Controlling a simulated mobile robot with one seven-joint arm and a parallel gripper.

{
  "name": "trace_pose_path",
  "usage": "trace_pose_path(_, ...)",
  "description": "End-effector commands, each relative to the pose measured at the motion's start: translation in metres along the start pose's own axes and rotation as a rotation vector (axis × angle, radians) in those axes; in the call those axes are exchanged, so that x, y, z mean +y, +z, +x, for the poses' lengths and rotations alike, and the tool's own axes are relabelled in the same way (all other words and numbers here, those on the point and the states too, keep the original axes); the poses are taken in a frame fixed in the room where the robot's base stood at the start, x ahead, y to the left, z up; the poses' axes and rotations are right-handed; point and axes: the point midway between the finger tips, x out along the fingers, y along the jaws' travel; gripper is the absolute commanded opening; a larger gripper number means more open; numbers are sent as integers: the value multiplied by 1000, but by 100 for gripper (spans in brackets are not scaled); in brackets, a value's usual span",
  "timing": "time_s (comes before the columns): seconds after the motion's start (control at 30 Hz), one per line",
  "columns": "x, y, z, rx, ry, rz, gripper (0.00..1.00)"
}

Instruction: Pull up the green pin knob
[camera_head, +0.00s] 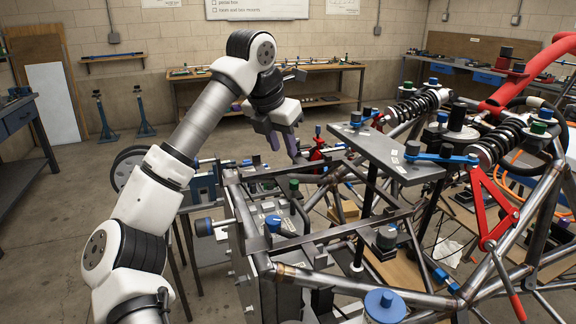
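Several green-topped parts show on the tube chassis (330,240), and I cannot tell which is the task's knob. A dark green knob (294,185) stands among the dark plates below my gripper. My gripper (284,149) hangs in the air above the left part of the chassis, fingers pointing down. Its two purple-grey fingers are apart with nothing seen between them. It touches no green part that I can see.
A red clamp-like part (317,148) stands close to the right of my gripper. A dark flat plate (385,150) with blue knobs, coil springs (420,104) and red arms (492,205) crowd the right. The floor (60,240) at left is open.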

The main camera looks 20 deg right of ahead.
Motion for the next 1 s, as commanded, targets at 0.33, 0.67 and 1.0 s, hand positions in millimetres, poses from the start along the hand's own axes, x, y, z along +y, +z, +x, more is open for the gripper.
trace_pose_path(0.33, 0, 0, -32, 0, 0, 0, 31)
trace_pose_path(0.67, -3, 1, -31, -19, -20, 8, 31)
trace_pose_path(1.0, -92, -9, -135, -757, -665, 168, 31)
